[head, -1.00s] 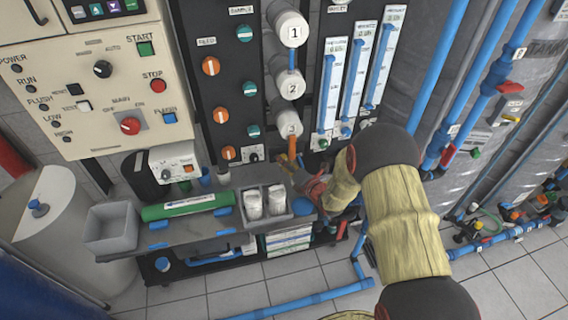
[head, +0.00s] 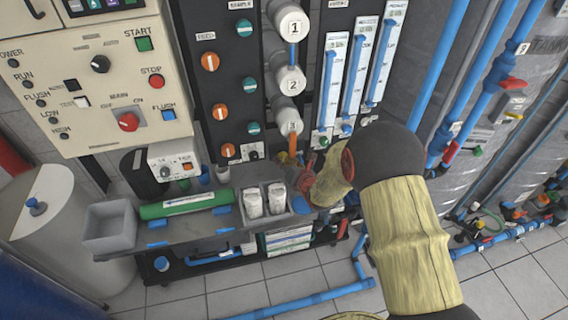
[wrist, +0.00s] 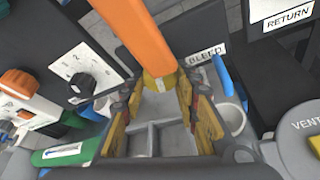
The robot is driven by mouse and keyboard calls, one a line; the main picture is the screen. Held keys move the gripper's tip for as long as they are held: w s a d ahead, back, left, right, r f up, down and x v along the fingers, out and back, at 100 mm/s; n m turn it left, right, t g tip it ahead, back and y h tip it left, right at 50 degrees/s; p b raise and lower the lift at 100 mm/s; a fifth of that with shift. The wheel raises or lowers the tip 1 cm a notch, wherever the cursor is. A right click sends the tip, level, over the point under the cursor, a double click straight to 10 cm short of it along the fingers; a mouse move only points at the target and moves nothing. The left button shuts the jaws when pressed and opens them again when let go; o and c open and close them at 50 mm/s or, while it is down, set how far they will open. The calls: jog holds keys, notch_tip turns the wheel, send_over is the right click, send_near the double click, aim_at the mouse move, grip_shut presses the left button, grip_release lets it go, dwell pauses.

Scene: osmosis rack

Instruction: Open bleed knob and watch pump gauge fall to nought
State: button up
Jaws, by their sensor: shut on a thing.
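In the wrist view an orange pipe (wrist: 130,35) runs down to a yellow end piece (wrist: 158,82) beside a BLEED label (wrist: 206,55); I take this end piece as the bleed knob. My gripper (wrist: 160,88) has its yellow fingers on both sides of it and is shut on it. The fingers hide its sides, so its turn angle cannot be told. In the head view my gripper (head: 294,166) is small and partly hidden, just below the orange pipe (head: 292,144) under cylinder 3. I cannot make out a pump gauge in either view.
A grey tray (wrist: 148,139) lies below my gripper, and a VENT disc (wrist: 306,130) stands close at right in the wrist view. A black selector knob (wrist: 84,84) is at left. In the head view, flow tubes (head: 355,75) and blue pipes (head: 448,80) stand at right.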

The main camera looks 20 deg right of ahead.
jog(key=shift+f+n+h+b, duration=0.3)
jog(key=shift+n+h+b, duration=0.3)
jog(key=shift+b, duration=3)
jog(key=b, duration=0.4)
jog(key=shift+r+n+b, duration=0.25)
jog(key=shift+n+b, duration=0.1)
jog(key=shift+n, duration=0.05)
jog(key=o, duration=1.1)
jog(key=shift+o, duration=0.2)
jog(key=a+v, duration=0.1)
jog(key=v, duration=1.1)
jog(key=shift+d, duration=0.4)
jog(key=shift+r, duration=0.25)
